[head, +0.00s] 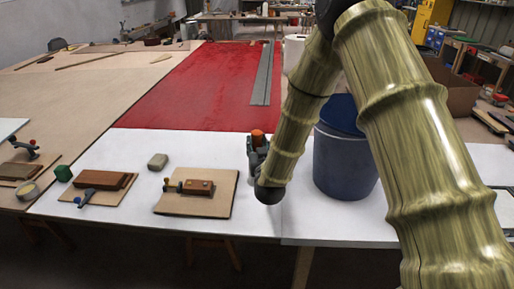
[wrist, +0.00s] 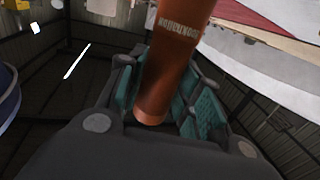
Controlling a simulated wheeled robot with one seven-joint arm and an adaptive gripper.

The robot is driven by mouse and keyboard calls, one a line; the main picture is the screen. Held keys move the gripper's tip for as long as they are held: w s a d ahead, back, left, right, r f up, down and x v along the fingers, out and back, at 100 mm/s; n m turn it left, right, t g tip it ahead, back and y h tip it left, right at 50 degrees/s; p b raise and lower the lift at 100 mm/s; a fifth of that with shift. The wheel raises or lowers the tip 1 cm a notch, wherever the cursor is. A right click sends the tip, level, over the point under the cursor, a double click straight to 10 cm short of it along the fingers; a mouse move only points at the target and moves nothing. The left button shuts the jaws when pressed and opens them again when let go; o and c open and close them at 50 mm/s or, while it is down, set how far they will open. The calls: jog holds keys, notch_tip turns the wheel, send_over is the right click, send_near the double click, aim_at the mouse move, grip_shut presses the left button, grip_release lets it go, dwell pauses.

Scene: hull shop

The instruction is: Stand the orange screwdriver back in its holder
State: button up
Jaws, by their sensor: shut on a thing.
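The orange screwdriver shows in the head view as a small orange end (head: 258,137) above my gripper (head: 256,152). The shaft and tip are hidden. In the head view a reddish-brown wooden block (head: 198,187) with small marks on top lies on a light board (head: 222,203), left of my gripper. It may be the holder, but I cannot tell for sure. My gripper is apart from it.
A blue bin (head: 345,168) stands right of my gripper. The white bench top (head: 210,145) is clear behind the light board.

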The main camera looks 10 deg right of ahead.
jog(key=shift+f, duration=0.5)
jog(key=shift+f, duration=0.4)
jog(key=shift+f+b, duration=0.15)
jog(key=shift+b, duration=0.25)
jog(key=o, duration=1)
jog(key=shift+o, duration=0.2)
